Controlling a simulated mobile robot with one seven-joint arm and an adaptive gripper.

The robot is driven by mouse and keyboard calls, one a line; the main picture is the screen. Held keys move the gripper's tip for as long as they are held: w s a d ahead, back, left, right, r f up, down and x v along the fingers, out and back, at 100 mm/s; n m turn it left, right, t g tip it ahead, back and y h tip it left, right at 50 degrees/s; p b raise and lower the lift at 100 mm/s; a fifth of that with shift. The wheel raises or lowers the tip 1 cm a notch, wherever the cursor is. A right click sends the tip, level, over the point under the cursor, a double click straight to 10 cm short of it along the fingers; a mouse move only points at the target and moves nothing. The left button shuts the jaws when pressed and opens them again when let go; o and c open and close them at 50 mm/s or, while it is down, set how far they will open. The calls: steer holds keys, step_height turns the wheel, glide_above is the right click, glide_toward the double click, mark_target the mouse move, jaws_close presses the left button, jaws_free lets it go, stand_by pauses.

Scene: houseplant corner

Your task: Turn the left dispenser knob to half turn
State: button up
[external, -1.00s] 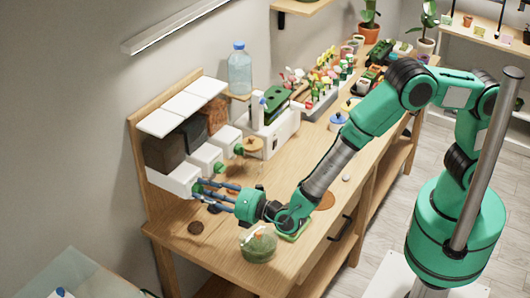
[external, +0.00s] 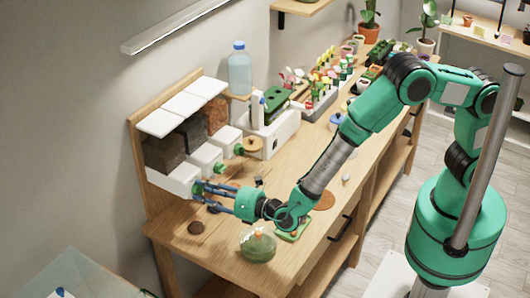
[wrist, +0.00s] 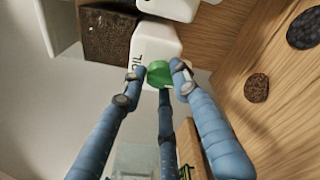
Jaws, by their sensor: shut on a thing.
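The left dispenser (external: 172,181) is a white box with dark brown contents above it, nearest the camera in the external view. Its green knob (wrist: 159,74) shows in the wrist view between my blue fingertips, against the white front with dark lettering. My gripper (external: 204,188) reaches it from the right with its fingers closed around the knob. The fingers hide most of the knob in the external view (external: 197,189). The knob's turn angle cannot be read.
Two more dispensers (external: 207,158) with green knobs stand beside it. A water bottle (external: 240,68) stands behind. The front left bench corner is clear.

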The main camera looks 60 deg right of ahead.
steer(key=shift+w+r, duration=0.1)
steer(key=shift+r, duration=0.05)
steer(key=o, duration=1.1)
steer(key=shift+d, duration=0.1)
steer(key=shift+s, duration=0.2)
steer(key=s, duration=0.7)
steer(key=s+d, duration=0.1)
steer(key=s, duration=0.3)
steer(key=shift+s+d+r, duration=0.1)
steer(key=shift+s+r, duration=0.1)
steer(key=shift+s, duration=0.15)
